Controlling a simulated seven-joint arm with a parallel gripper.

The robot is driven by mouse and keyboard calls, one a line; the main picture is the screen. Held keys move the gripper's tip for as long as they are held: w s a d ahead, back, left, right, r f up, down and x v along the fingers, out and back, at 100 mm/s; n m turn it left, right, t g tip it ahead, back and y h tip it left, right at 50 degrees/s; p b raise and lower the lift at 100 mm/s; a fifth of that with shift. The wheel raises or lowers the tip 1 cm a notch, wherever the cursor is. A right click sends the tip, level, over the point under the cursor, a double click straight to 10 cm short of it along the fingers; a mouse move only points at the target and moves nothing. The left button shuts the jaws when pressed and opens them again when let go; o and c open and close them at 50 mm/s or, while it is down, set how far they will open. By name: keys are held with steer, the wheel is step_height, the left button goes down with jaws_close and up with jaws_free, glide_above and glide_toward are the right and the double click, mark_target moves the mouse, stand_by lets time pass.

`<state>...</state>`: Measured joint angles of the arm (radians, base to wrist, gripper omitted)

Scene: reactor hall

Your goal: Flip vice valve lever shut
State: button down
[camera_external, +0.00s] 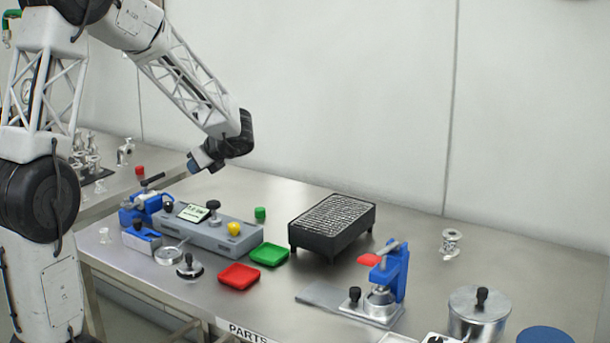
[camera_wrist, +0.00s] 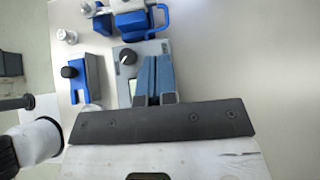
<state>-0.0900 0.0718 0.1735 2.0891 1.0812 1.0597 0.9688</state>
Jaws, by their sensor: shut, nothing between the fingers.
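A blue vice (camera_external: 147,207) stands at the left end of the steel table. I cannot tell the lever clearly there. My gripper (camera_external: 193,166) is shut and empty, in the air to the right of and slightly above the lever, apart from it. Its blue fingers also show in the wrist view (camera_wrist: 157,62), side by side.
A grey console (camera_external: 205,236) with knobs lies below my gripper. A small blue block (camera_external: 141,239) is in front of the vice. Red (camera_external: 239,276) and green (camera_external: 269,254) trays, a black grill-like box (camera_external: 333,226) and a blue press (camera_external: 393,271) stand further right.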

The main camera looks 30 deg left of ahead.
mark_target(154, 179)
stand_by(0.4)
steer(key=x, duration=0.9)
steer(key=shift+a+f, duration=0.25)
steer(key=shift+a, duration=0.05)
steer(key=shift+a+r, duration=0.15)
steer(key=shift+a, duration=0.9)
steer(key=shift+a+r, duration=0.15)
steer(key=shift+a, duration=0.85)
